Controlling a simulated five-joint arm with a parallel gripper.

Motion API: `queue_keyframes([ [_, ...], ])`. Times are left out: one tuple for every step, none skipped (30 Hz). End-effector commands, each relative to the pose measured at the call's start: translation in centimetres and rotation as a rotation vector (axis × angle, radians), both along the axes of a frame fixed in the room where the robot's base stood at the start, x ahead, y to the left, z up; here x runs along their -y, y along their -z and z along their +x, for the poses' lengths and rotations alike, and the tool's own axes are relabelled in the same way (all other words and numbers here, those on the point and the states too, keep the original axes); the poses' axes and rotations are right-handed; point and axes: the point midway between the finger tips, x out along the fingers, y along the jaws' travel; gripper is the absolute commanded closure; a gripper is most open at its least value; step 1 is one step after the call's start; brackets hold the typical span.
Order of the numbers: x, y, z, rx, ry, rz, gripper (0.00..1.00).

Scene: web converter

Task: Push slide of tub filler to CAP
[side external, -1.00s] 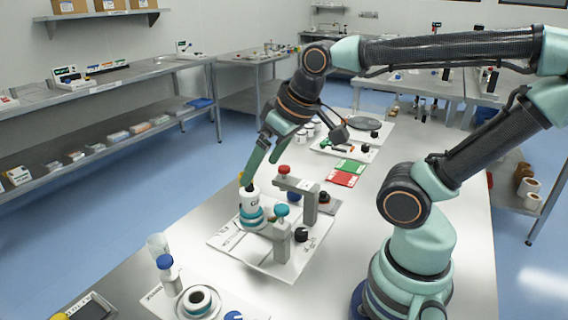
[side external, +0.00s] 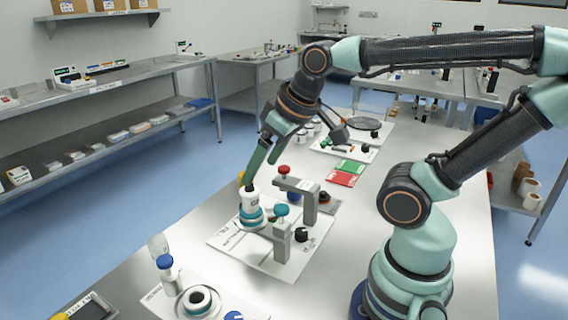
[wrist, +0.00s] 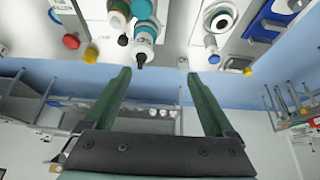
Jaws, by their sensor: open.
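The tub filler (side external: 228,243) is a white board on the bench with short printed labels too small to read. On it stands a white body with teal rings (side external: 250,203), next to a grey bracket with a teal knob (side external: 281,210) and another bracket with a red knob (side external: 284,170). I cannot tell which part is the slide or where CAP is marked. My gripper (side external: 246,182) is at the top of the white body, fingers pointing down. In the wrist view my gripper (wrist: 158,73) is open and empty; a white bottle shape with a dark tip (wrist: 143,45) shows between and beyond the fingers.
A second white board with a blue-capped bottle (side external: 165,263) and a dark-ringed cup (side external: 200,300) stands nearer. Green and red cards (side external: 347,172) lie behind the filler. A black knob (side external: 301,234) sits at its right edge. Bare bench lies to the right.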

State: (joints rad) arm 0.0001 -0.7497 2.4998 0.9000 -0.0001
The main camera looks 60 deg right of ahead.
Motion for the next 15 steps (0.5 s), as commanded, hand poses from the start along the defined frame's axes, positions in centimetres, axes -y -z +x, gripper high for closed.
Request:
queue_keyframes([
  [0.0,0.0,0.1,-0.002,0.000,-0.001,0.31],
  [0.1,-0.1,0.2,-0.006,-0.002,-0.002,0.31],
  [0.2,-0.1,0.4,-0.013,-0.005,-0.006,0.31],
  [0.3,-0.1,0.6,-0.022,-0.006,-0.009,0.31],
  [0.5,-0.2,0.9,-0.031,-0.009,-0.013,0.31],
  [0.7,-0.2,1.3,-0.049,-0.016,-0.020,0.31],
  [0.9,-0.3,1.7,-0.063,-0.021,-0.025,0.31],
  [1.2,-0.3,2.2,-0.079,-0.027,-0.030,0.31],
  [1.6,-0.3,2.9,-0.101,-0.036,-0.039,0.31],
  [1.9,-0.3,3.4,-0.119,-0.045,-0.045,0.31],
  [2.2,-0.2,4.0,-0.138,-0.052,-0.049,0.31],
  [2.7,-0.1,4.7,-0.161,-0.063,-0.056,0.31],
  [3.0,0.1,5.3,-0.178,-0.072,-0.061,0.31],
  [3.4,0.2,5.8,-0.196,-0.080,-0.064,0.31],
  [3.9,0.5,6.6,-0.219,-0.091,-0.069,0.31],
])
